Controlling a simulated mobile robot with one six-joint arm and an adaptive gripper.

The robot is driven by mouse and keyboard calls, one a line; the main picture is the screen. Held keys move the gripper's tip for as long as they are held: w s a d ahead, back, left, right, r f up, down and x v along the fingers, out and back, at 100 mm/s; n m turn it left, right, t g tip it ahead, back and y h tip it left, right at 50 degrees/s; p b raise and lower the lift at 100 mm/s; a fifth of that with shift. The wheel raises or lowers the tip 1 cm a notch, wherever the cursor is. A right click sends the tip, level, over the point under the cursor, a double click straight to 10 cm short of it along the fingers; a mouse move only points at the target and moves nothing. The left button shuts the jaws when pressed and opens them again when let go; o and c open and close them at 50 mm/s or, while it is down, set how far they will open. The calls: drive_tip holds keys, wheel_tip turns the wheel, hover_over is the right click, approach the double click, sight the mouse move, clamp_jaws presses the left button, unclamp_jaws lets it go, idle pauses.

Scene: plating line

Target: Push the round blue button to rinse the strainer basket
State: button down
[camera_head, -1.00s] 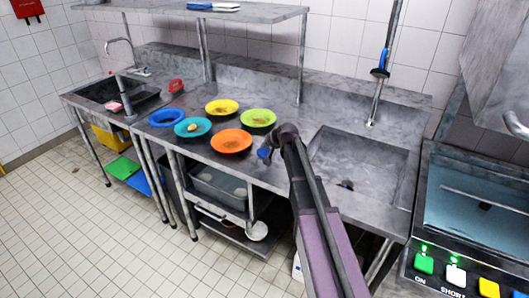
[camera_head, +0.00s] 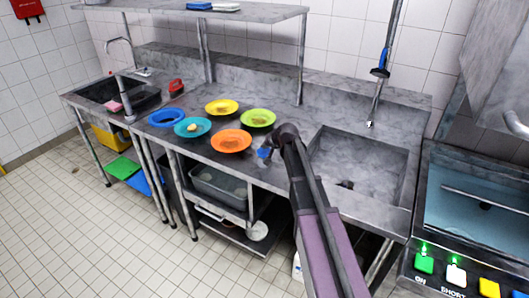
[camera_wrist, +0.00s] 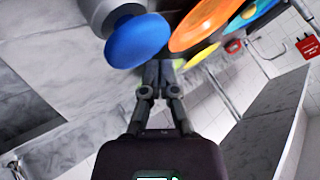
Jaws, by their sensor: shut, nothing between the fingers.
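The round blue button (camera_wrist: 137,41) is a domed blue disc on a grey cylindrical body in the wrist view, left of and above my fingertips. In the head view the blue button (camera_head: 264,153) shows small at the counter's front, partly beside my gripper. My gripper (camera_wrist: 158,72) is shut and empty, its tips close to the button's lower right edge. I cannot tell whether they touch it. In the head view my gripper (camera_head: 276,143) is over the front of the counter, left of the sink. I cannot make out a strainer basket for certain.
Orange (camera_head: 231,141), yellow, green, teal and blue plates lie left of my gripper on the metal counter. The sink (camera_head: 375,165) is on the right, with a spray hose (camera_head: 381,70) behind it. A panel of lit buttons (camera_head: 456,274) is at the lower right.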

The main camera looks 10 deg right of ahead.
sight(265, 151)
drive_tip(key=shift+f+b, duration=1.05)
drive_tip(key=shift+f, duration=0.1)
idle(1.3)
drive_tip(key=shift+r, duration=0.1)
idle(0.4)
drive_tip(key=shift+r+p, duration=1.15)
drive_tip(key=shift+p, duration=0.05)
drive_tip(key=shift+r, duration=0.1)
wheel_tip(265, 151, up, 5)
drive_tip(key=p, duration=0.5)
idle(0.6)
drive_tip(key=s+f+n+g+h, duration=0.2)
drive_tip(key=s+f+g, duration=0.1)
drive_tip(key=s, duration=1.4)
drive_tip(key=s+f+n+g+h, duration=0.1)
drive_tip(key=s+g, duration=0.4)
drive_tip(key=s, duration=1.2)
drive_tip(key=shift+f+n+h, duration=0.4)
drive_tip(key=shift+f+n, duration=0.1)
drive_tip(key=shift+f, duration=0.45)
